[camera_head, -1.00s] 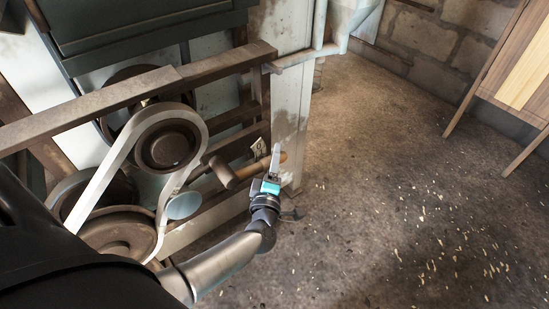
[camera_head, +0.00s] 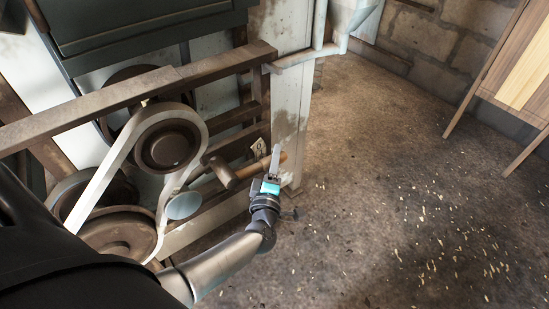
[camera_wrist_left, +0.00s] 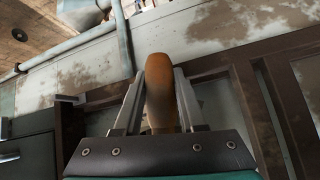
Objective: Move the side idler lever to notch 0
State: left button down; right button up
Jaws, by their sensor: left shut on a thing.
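The side idler lever ends in a worn wooden handle (camera_head: 262,166) that points right, low on the machine's front. My left gripper (camera_head: 276,162) is at that handle. In the left wrist view the handle (camera_wrist_left: 160,95) stands between the two fingers of the left gripper (camera_wrist_left: 160,98), which is shut on it. A pale round idler pulley (camera_head: 184,205) sits beside the belt (camera_head: 100,184), to the left of the handle. A small pale plate (camera_head: 258,147) shows just above the handle; its marks are too small to read. My right gripper is not in view.
A large pulley (camera_head: 168,148) and a lower wheel (camera_head: 120,236) carry the belt. A wooden beam (camera_head: 130,92) crosses above. The floor (camera_head: 390,190) to the right is open, with scattered bits.

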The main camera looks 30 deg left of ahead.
pick_arm(q)
jog(key=shift+r, duration=0.1)
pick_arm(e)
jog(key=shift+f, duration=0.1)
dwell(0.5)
pick_arm(q)
jog(key=shift+r+n+b, duration=0.4)
jog(key=shift+b, duration=0.2)
notch_tip(320, 180, up, 2)
jog(key=shift+r+n+t+y+b, duration=0.15)
jog(key=shift+n+t+y+b, duration=0.55)
jog(key=shift+n+y+b, duration=0.15)
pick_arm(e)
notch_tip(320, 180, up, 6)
pick_arm(q)
jog(key=shift+s+r+n+t+y+b, duration=0.2)
jog(key=shift+r+n+t+y+b, duration=0.25)
jog(key=shift+r+n+b, duration=0.45)
jog(key=shift+s+a+r+n+y, duration=0.15)
jog(key=shift+r+n+y, duration=0.3)
jog(key=shift+r, duration=0.25)
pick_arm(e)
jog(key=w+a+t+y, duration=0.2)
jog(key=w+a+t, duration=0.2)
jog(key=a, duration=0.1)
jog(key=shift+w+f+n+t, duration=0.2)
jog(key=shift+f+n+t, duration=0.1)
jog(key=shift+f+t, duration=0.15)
pick_arm(q)
jog(key=shift+r, duration=0.1)
